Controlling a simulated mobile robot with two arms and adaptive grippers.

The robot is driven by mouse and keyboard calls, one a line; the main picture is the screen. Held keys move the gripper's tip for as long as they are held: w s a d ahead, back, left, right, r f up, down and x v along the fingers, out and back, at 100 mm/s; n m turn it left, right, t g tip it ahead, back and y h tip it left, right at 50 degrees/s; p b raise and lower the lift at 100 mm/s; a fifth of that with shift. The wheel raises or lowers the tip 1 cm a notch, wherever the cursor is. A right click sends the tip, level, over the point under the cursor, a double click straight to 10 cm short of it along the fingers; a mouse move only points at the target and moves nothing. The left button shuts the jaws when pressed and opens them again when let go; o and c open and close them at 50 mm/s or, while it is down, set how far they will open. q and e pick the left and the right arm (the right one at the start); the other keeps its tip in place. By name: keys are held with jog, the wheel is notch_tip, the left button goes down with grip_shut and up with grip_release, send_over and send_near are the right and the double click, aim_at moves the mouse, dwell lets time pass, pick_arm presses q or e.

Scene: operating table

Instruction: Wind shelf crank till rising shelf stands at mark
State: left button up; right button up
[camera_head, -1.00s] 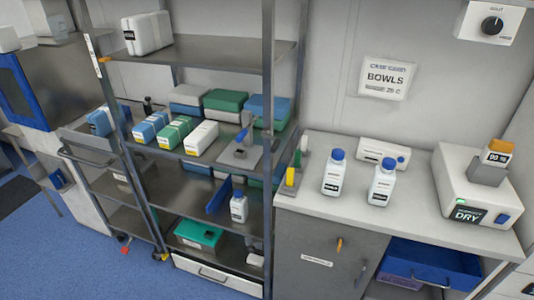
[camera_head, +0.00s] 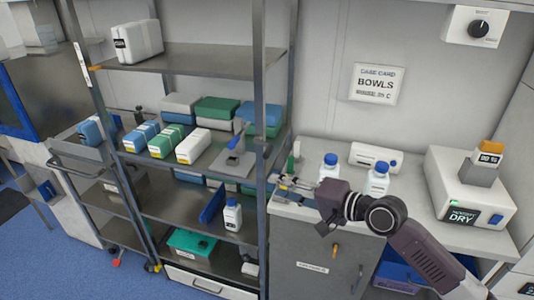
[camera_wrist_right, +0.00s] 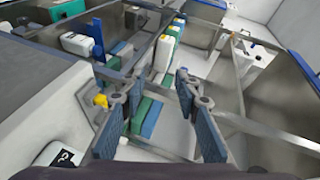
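The steel rack has a middle shelf (camera_head: 215,158) carrying several boxes; I cannot tell for certain that it is the rising shelf. A blue-handled fitting on a grey plate (camera_head: 232,163) is at its right end; whether it is the crank is unclear. My right gripper (camera_head: 281,188) is open and empty in front of the counter's left end, right of the rack's front post. Its spread fingers also show in the right wrist view (camera_wrist_right: 158,130). My left gripper is out of view.
Two blue-capped white bottles (camera_head: 328,168) (camera_head: 377,180) stand on the counter, close behind my right arm. A dryer unit (camera_head: 470,195) stands at the right. The rack post (camera_head: 260,110) stands between my right gripper and the shelf contents. A cart (camera_head: 95,165) is at the left.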

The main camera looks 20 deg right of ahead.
aim_at(267, 150)
jog(key=w+r, duration=0.1)
jog(key=r, duration=0.1)
jog(key=w+d+r+m+t, duration=0.1)
jog(key=r, duration=0.1)
jog(key=w+d+r+m, duration=0.1)
jog(key=r, duration=0.1)
jog(key=shift+w+d+r+t, duration=0.15)
jog(key=shift+d+t, duration=0.05)
jog(key=shift+t, duration=0.1)
jog(key=p+x, duration=0.2)
jog(key=x, duration=0.5)
jog(key=shift+a, duration=0.1)
grip_shut()
